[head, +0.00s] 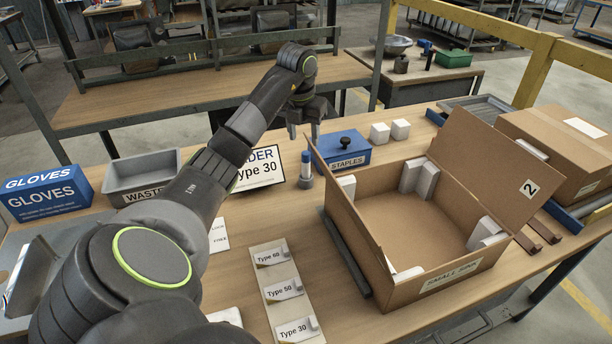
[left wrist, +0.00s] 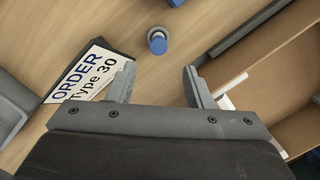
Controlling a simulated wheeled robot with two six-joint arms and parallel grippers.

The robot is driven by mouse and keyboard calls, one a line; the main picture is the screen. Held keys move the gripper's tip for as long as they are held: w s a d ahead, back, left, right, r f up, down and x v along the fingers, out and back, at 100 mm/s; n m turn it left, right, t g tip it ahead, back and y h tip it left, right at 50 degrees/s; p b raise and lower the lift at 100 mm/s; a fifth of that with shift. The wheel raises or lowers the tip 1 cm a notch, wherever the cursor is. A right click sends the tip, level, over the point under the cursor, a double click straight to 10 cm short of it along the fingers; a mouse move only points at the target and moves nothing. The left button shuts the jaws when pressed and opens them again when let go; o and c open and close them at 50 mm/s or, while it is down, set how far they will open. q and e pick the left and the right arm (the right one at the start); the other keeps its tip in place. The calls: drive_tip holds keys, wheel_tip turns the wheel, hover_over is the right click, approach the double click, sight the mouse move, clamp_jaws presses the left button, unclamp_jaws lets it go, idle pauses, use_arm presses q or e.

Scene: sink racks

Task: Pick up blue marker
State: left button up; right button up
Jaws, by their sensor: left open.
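The blue marker (head: 306,170) stands upright on the wooden workbench, with a blue top, a paler lower part and a grey base. It stands between the order sign and the blue staples box. In the left wrist view the marker (left wrist: 157,42) shows from above, beyond the fingertips and roughly centred between them. My left gripper (head: 303,130) points down with its fingers apart and empty, above and apart from the marker in the head view. Its spread fingers also show in the left wrist view (left wrist: 159,85). My right gripper is not in view.
An open cardboard box (head: 400,215) stands right of the marker. The blue staples box (head: 343,152) is behind it, and the order sign (head: 257,168) is to its left. A grey waste bin (head: 142,175) and a gloves box (head: 47,192) stand further left. Type cards (head: 283,290) lie in front.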

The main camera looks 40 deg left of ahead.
sight(305, 155)
use_arm(q)
drive_tip(key=f+b, duration=0.1)
drive_tip(key=f, duration=0.1)
drive_tip(key=f+b, duration=0.3)
drive_tip(key=b, duration=0.1)
drive_tip(key=shift+w+a+f, duration=0.1)
drive_tip(key=shift+w+f, duration=0.3)
drive_tip(key=shift+w+a+f+b, duration=0.15)
drive_tip(key=shift+f+b, duration=0.55)
drive_tip(key=shift+b, duration=0.35)
drive_tip(key=f, duration=0.3)
drive_tip(key=w+f, duration=0.1)
drive_tip(key=f, duration=0.1)
drive_tip(key=shift+a, duration=0.25)
clamp_jaws()
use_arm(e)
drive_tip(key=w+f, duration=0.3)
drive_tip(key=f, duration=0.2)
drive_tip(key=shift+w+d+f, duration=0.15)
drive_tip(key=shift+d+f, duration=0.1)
